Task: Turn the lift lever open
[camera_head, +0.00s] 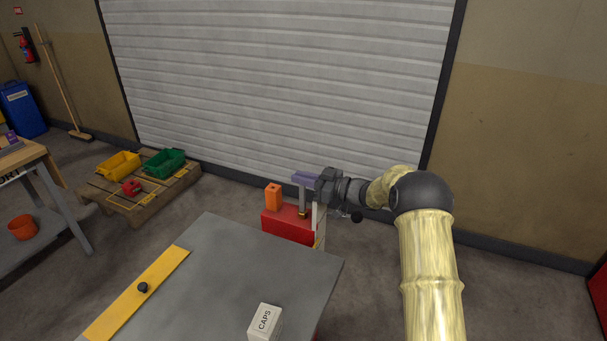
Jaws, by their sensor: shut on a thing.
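The lift lever shows as a grey upright bar (302,196) with a brass-coloured foot, standing at a red box (287,224) behind the grey table. A purple-grey piece (305,176) lies across the bar's top; I cannot tell whether it is the lever's handle or part of my fingers. My gripper (312,183) reaches in from the right and is shut on the lever near its top. The dark gripper body hides the right side of the lever, and the fingertips are too small to make out clearly.
An orange block (273,197) stands on the red box, just left of the lever. The grey table (235,270) in front holds a white CAPS box (265,321) and a yellow strip (138,293) with a black knob. A pallet (150,203) with bins stands left. A shutter (280,80) closes the back.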

